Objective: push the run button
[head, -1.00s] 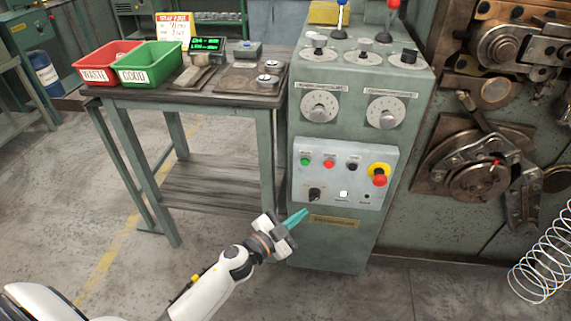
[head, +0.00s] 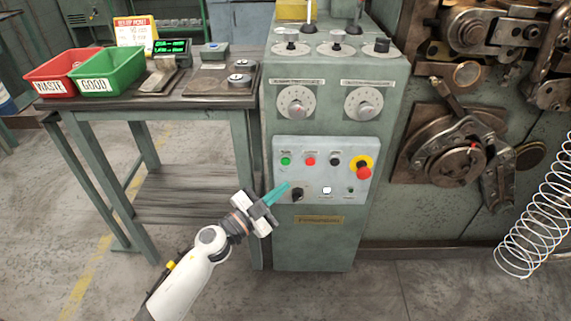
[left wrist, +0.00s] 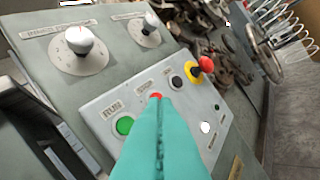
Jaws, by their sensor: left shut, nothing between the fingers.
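The control panel (head: 322,190) is a light grey plate on the front of the green-grey machine cabinet. Its top row holds a green button (head: 286,161), a red button (head: 310,161), a black button (head: 335,161) and a red emergency stop (head: 363,171) on a yellow ring. My left gripper (head: 284,187), with teal fingers, is shut and empty. In the head view its tips lie below the green button, near the black selector knob (head: 297,194). In the left wrist view the green button (left wrist: 124,126) shows left of the fingers, and the tips overlap the red button (left wrist: 156,97).
Two dials (head: 297,103) sit above the panel. A work table (head: 160,98) at the left carries a red WASTE bin (head: 50,87) and a green GOOD bin (head: 93,86). Coiling machinery (head: 448,165) and a wire spring (head: 540,220) are at the right.

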